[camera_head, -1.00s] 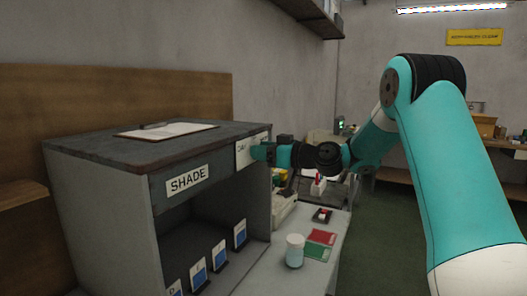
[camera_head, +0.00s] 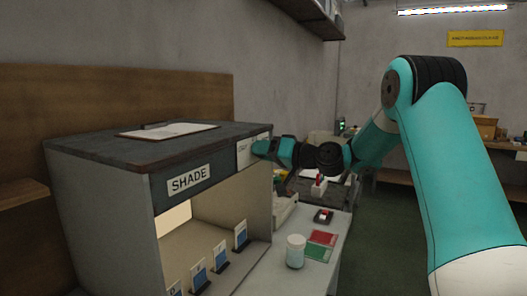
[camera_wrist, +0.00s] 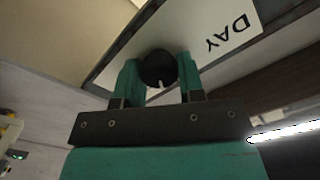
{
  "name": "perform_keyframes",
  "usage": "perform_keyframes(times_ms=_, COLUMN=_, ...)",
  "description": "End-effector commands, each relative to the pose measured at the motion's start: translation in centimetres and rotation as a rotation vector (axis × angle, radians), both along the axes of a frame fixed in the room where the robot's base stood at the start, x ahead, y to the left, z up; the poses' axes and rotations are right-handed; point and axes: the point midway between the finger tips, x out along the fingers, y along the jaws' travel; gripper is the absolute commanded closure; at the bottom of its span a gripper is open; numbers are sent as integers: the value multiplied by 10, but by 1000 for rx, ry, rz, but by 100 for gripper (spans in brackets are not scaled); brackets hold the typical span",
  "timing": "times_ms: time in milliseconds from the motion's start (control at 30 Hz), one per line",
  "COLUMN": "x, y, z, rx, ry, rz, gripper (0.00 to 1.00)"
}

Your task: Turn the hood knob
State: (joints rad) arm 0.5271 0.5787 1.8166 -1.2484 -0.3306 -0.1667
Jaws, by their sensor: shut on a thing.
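The hood is a grey box with a dark top and a SHADE label (camera_head: 188,178) on its front. Its interior (camera_head: 205,215) is lit a warm cream. The hood knob (camera_wrist: 157,68) is round and black, with a pale pointer mark, on a white plate marked DAY (camera_wrist: 228,35). In the wrist view my gripper (camera_wrist: 159,75) is shut on the knob, one teal finger on each side. In the head view my gripper (camera_head: 262,147) is at the right end of the hood's front, where it hides the knob.
Several blue and white cards (camera_head: 221,255) stand inside the hood. An open book (camera_head: 168,130) lies on the hood.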

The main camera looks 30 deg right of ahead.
Motion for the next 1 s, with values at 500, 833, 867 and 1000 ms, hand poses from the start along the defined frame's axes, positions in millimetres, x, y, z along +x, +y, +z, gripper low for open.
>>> perform_keyframes(times_ms=500, x=0, y=-2, z=-1, rx=217, ry=146, rz=-4, gripper=88)
perform_keyframes(times_ms=833, x=0, y=-3, z=-2, rx=239, ry=159, rz=-4, gripper=88)
perform_keyframes(times_ms=867, x=0, y=-3, z=-2, rx=239, ry=159, rz=-4, gripper=88)
perform_keyframes(times_ms=1000, x=0, y=-3, z=-2, rx=238, ry=159, rz=-5, gripper=88)
